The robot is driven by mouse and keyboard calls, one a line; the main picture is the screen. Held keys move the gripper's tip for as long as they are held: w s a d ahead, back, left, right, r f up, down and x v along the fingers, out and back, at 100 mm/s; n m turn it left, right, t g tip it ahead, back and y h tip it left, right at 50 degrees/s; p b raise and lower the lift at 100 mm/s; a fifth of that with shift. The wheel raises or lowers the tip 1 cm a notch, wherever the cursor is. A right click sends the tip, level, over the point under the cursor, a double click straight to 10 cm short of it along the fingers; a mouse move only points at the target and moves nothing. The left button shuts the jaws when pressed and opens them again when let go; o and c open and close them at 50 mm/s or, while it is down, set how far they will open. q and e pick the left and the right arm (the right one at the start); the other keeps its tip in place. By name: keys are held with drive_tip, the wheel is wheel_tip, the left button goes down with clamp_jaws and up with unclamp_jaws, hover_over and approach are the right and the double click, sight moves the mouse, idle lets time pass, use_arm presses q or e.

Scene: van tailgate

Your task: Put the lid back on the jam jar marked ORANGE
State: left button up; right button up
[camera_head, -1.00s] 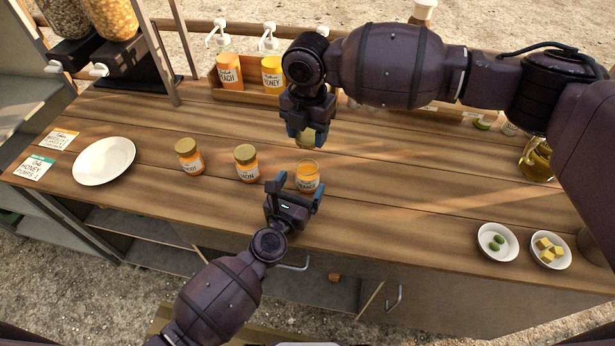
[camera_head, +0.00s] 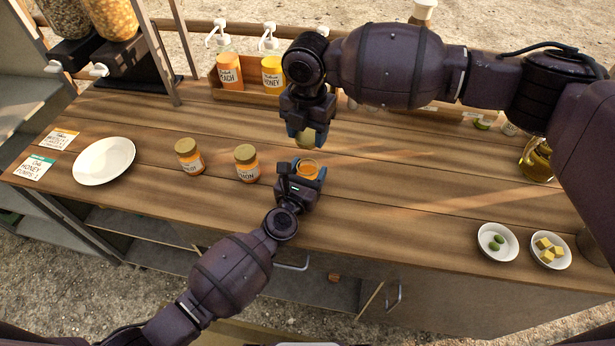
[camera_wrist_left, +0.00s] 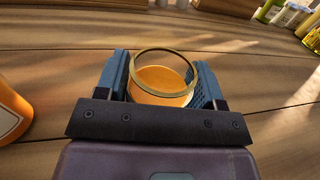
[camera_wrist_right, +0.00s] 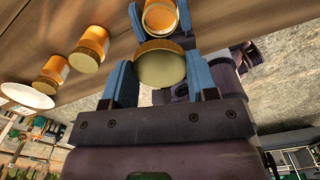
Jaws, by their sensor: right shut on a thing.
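The open jar (camera_head: 309,169) has orange contents and stands lidless on the counter. Its label is hidden now; the earlier frame shows it only blurred. My left gripper (camera_head: 302,176) is low at the jar, its open fingers on either side of it; the left wrist view shows the jar's rim (camera_wrist_left: 165,66) between them. My right gripper (camera_head: 307,136) is shut on the gold lid (camera_head: 306,138), held above and just behind the jar. In the right wrist view the lid's pale face (camera_wrist_right: 160,66) shows between the fingertips, with the jar (camera_wrist_right: 161,17) beyond.
Two lidded jars, one in the middle (camera_head: 246,164) and one further left (camera_head: 189,157), stand left of the open jar. A white plate (camera_head: 104,161) lies at far left. Small bowls (camera_head: 496,242) are at right. A pump-bottle rack (camera_head: 243,96) stands behind. Counter right of the jar is clear.

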use_arm(q)
drive_tip(key=c, duration=0.8)
use_arm(e)
hover_over(307, 158)
drive_tip(key=s, duration=0.2)
drive_tip(key=shift+f, duration=2.5)
drive_tip(key=shift+f, duration=0.9)
drive_tip(key=shift+f, duration=0.6)
